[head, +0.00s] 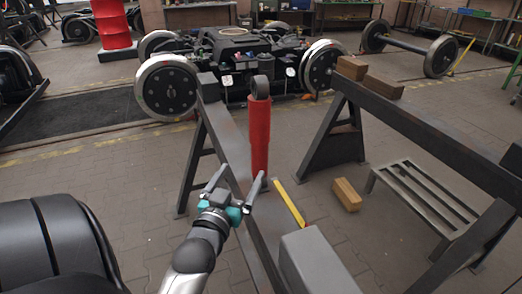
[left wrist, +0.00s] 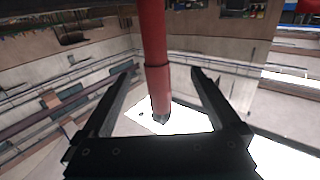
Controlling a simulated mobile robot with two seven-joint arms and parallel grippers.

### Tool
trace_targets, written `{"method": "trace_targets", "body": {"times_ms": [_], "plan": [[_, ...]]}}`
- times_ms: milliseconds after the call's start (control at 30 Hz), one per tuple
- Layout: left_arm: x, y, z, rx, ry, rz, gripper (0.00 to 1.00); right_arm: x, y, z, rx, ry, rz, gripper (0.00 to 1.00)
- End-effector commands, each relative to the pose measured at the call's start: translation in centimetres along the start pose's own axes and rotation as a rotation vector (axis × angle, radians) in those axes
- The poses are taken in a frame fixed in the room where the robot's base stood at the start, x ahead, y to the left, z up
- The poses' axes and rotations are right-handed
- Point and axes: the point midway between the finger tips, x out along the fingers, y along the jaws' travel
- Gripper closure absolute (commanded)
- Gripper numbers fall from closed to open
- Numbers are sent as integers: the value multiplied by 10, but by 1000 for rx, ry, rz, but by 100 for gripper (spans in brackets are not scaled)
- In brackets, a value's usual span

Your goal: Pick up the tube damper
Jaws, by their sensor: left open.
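The tube damper (head: 260,130) is a red upright cylinder with a dark eye at its top, in the middle of the head view. Its lower end is by the grey trestle beam; what it rests on is hard to tell. My left gripper (head: 242,172) is open, just in front of the damper's lower part. In the left wrist view the red damper (left wrist: 154,45) runs down between the two spread black fingers of the gripper (left wrist: 164,70), with gaps on both sides. I cannot tell how deep it sits between them. My right gripper is not in view.
A second trestle beam (head: 430,135) stands to the right, with wooden blocks (head: 352,68) on it. A grey box (head: 318,262) is close at the front. A yellow bar (head: 289,203) and a wooden block (head: 346,194) lie right of the damper. A bogie (head: 245,55) stands behind.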

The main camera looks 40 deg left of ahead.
Motion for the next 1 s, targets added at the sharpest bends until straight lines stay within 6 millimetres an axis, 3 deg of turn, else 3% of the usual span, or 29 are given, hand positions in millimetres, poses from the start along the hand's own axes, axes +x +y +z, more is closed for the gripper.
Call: {"method": "trace_targets", "body": {"times_ms": [67,167,233,267,500,733,1000], "plan": [[13,0,1,-1,3,0,3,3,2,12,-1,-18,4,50],[28,1,1,-1,3,1,3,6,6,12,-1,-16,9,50],[38,1,1,0,2,1,3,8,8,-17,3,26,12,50],[43,1,2,0,2,0,3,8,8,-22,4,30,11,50],[68,1,2,0,0,0,3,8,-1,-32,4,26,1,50],[76,2,2,0,0,1,3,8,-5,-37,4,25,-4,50],[100,8,7,0,0,0,3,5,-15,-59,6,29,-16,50]]}}
